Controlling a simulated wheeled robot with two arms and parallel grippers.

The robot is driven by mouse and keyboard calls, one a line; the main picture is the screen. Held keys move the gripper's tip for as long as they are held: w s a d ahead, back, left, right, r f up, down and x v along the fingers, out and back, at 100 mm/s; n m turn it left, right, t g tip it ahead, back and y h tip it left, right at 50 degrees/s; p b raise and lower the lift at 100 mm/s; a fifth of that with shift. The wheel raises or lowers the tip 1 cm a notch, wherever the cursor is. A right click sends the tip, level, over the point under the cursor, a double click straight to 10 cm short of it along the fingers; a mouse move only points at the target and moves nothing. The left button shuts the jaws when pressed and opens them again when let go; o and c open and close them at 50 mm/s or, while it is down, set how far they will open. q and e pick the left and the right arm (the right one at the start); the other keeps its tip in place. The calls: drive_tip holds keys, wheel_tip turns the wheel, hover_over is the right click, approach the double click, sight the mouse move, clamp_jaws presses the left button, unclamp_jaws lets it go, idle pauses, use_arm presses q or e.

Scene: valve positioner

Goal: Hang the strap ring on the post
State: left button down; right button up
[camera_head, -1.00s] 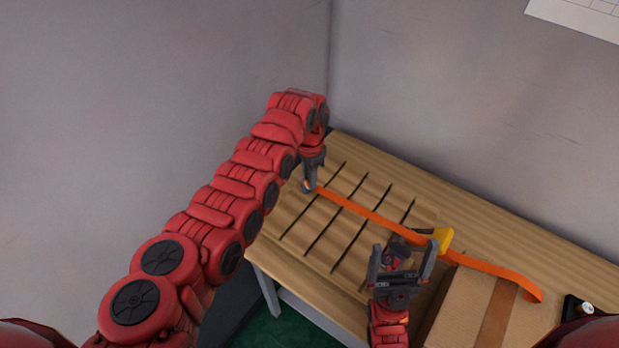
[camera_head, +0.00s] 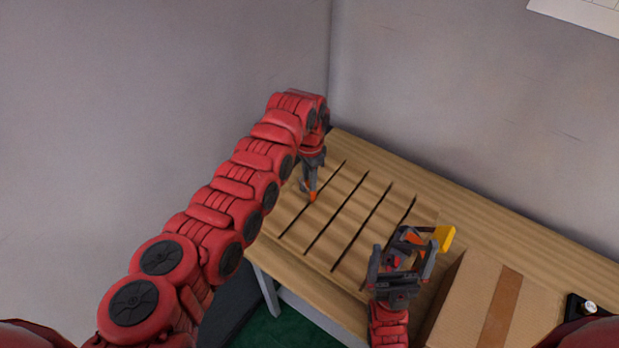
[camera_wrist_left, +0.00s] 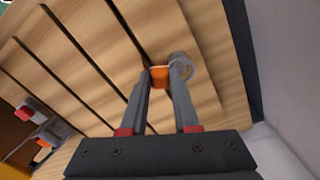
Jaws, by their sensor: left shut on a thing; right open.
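My left gripper (camera_head: 308,192) is at the slatted left part of the table. It is shut on a short orange strap end (camera_head: 312,197). In the left wrist view the orange piece (camera_wrist_left: 160,76) sits between the fingertips of my left gripper (camera_wrist_left: 162,78). A pale grey round thing (camera_wrist_left: 181,66) touches or overlaps the right finger; I cannot tell whether it is the ring or the post. My right gripper (camera_head: 406,256) is open near the table's middle, with a bit of orange (camera_head: 411,237) by its fingers. No separate post is clear in the head view.
A yellow piece (camera_head: 445,238) stands just beyond my right gripper. A cardboard box (camera_head: 468,300) with a brown tape band is to its right. A dark tray (camera_head: 578,308) lies at the far right. The slatted tabletop (camera_head: 345,215) between my grippers is clear.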

use_arm(q)
drive_tip(key=shift+f+b, duration=0.4)
drive_tip(key=shift+f, duration=0.25)
drive_tip(key=c, duration=0.6)
unclamp_jaws()
drive_tip(key=shift+r, duration=0.1)
